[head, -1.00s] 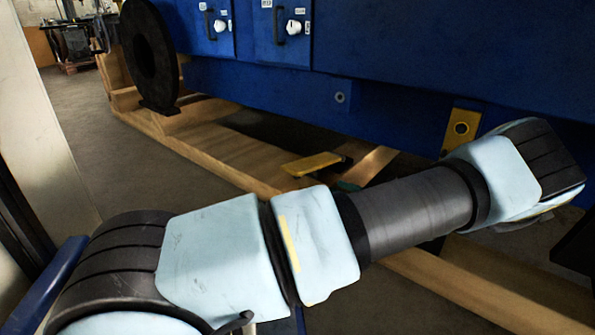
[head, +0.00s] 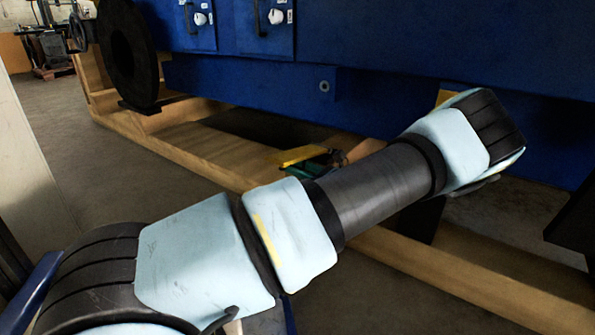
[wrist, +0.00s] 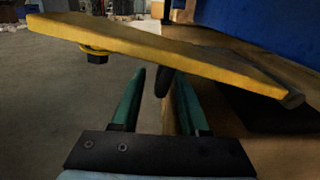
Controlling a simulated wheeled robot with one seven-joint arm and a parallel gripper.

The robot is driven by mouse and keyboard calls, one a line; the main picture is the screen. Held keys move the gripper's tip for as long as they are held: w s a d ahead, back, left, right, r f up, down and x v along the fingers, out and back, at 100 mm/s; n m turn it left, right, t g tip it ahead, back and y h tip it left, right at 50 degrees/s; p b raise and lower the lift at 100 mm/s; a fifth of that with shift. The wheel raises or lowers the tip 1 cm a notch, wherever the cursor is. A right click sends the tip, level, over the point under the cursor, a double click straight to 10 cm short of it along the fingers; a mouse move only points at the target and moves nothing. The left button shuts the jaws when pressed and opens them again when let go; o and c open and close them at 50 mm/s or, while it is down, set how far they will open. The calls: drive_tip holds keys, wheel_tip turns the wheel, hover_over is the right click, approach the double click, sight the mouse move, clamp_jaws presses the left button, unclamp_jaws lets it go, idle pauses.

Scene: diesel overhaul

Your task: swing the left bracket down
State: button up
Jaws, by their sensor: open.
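The left bracket (head: 297,156) is a yellow plate sticking out from the lower part of the blue machine, roughly level in the head view. In the wrist view the bracket (wrist: 165,50) crosses the upper picture as a long tilted plate, with a dark bolt under its left end. My gripper (wrist: 159,75) is open, its green fingers pointing at the plate's underside. A dark rounded piece (wrist: 163,84) shows between the fingers below the plate; I cannot tell whether they touch it. In the head view my gripper (head: 312,168) is small and partly hidden beside the bracket.
The blue machine (head: 400,60) rests over a wooden frame (head: 200,152). A second yellow bracket (head: 446,97) at right is mostly hidden behind my arm. A black round flange (head: 128,55) stands at left. Grey floor (head: 90,165) is clear at left.

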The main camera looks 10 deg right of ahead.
drive_tip(key=shift+c, duration=0.2)
clamp_jaws()
idle(1.2)
